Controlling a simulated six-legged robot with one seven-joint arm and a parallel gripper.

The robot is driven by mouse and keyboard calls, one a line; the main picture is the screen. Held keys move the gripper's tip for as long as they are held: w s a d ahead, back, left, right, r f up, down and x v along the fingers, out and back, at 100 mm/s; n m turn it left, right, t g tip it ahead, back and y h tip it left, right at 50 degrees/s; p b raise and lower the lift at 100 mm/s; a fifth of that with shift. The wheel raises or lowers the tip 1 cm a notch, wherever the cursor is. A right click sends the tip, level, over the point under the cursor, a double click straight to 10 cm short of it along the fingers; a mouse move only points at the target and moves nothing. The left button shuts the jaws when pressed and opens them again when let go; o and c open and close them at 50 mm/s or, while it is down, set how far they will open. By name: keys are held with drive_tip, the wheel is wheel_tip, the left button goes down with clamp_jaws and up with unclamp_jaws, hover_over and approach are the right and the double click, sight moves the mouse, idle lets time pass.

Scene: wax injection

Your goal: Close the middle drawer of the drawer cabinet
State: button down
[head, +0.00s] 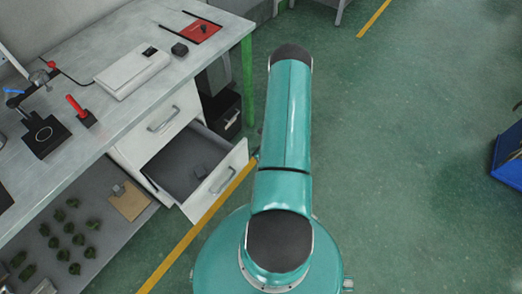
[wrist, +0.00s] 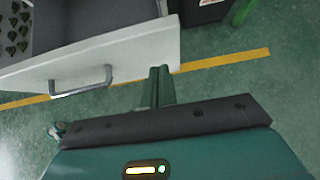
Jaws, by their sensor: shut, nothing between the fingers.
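The white drawer cabinet (head: 130,150) stands under the workbench. Its top drawer front, with a metal handle (head: 163,118), is flush. In the head view my arm hides most of the gripper.
The workbench (head: 75,155) holds a white device (head: 132,72) and a red-handled tool (head: 80,110). A low shelf (head: 60,262) carries several small green pieces. A black box (head: 224,112) stands beside the cabinet. Open green floor (head: 410,140) lies right; a blue bin (head: 507,160) is at the far right.

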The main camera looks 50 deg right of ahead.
sight(243, 146)
drive_tip(key=shift+w+r, duration=0.2)
drive_tip(key=shift+w, duration=1.6)
drive_tip(key=shift+w, duration=0.15)
